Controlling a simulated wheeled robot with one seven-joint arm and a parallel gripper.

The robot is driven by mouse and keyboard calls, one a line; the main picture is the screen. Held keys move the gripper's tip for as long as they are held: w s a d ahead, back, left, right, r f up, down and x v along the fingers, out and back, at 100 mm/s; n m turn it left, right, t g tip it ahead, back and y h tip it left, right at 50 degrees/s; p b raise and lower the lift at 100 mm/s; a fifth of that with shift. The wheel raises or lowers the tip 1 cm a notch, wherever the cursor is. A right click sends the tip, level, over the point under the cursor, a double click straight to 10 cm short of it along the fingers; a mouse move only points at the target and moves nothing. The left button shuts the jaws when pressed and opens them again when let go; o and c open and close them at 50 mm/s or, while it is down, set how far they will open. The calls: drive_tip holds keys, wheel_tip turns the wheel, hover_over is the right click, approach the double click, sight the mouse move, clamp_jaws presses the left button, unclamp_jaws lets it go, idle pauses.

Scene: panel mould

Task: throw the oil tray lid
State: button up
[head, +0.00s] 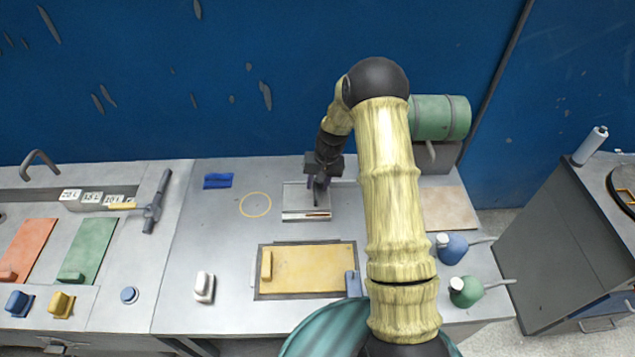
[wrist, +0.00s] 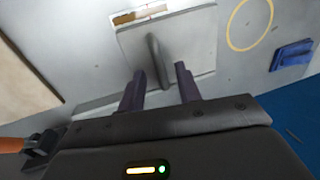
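The oil tray lid (wrist: 190,45) is a flat grey plate with a raised bar handle (wrist: 158,58). In the head view the lid (head: 294,196) lies at the middle of the bench, partly hidden by my gripper. A narrow strip with brown and white (wrist: 140,15) shows along one edge of the lid. My gripper (wrist: 160,88) is open, its two dark purple fingers apart on either side of the handle's near end. In the head view my gripper (head: 319,186) is over the lid. I cannot tell whether the fingers touch the handle.
A yellow panel (head: 310,268) with a handle lies in a frame in front. A green drum (head: 440,118) and blue and green oil cans (head: 452,248) are right.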

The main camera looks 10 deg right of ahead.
drive_tip(key=shift+a+f, duration=0.15)
drive_tip(key=shift+f, duration=0.45)
clamp_jaws()
